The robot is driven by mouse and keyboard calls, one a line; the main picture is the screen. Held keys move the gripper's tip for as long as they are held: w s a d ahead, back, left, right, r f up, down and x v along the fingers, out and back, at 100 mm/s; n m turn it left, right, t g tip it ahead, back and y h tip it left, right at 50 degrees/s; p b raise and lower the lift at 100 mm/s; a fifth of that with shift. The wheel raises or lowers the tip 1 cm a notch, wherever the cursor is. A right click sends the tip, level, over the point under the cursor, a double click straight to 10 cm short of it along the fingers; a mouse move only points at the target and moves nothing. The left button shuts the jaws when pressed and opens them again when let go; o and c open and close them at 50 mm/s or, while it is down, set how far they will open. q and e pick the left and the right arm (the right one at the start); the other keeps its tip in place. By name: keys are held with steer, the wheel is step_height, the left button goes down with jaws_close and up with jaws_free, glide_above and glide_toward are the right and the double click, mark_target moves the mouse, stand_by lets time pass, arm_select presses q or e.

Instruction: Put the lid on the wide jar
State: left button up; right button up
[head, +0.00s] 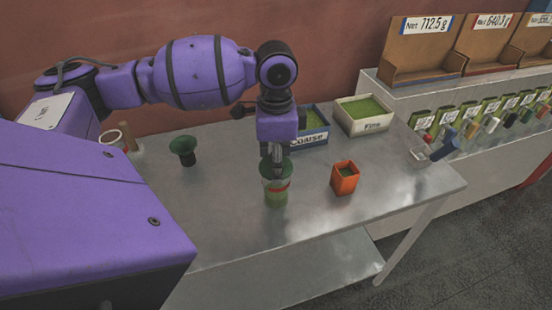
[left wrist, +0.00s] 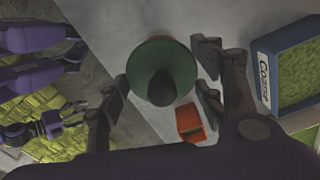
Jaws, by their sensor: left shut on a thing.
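The wide jar (head: 276,197) is clear with green powder inside and a red band, and stands on the metal table. The dark green lid (head: 284,166) is at the jar's mouth, under my left gripper (head: 277,158). In the left wrist view the round lid (left wrist: 150,62) with its dark knob lies between the fingers of my left gripper (left wrist: 163,92), which is shut on it. The lid hides most of the jar there. I cannot tell whether the lid rests fully on the rim. My right gripper is not in view.
An orange cup (head: 344,180) stands right of the jar, a dark green funnel (head: 183,147) to its left. The Coarse tray (head: 308,141) and Fine tray (head: 364,126) are behind. A clear scoop (head: 421,156) lies near the right end. The front of the table is clear.

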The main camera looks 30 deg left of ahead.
arm_select(q)
steer(key=shift+f, duration=0.1)
stand_by(0.3)
steer(key=o, duration=1.1)
step_height(320, 180, up, 12)
steer(key=shift+r, duration=0.1)
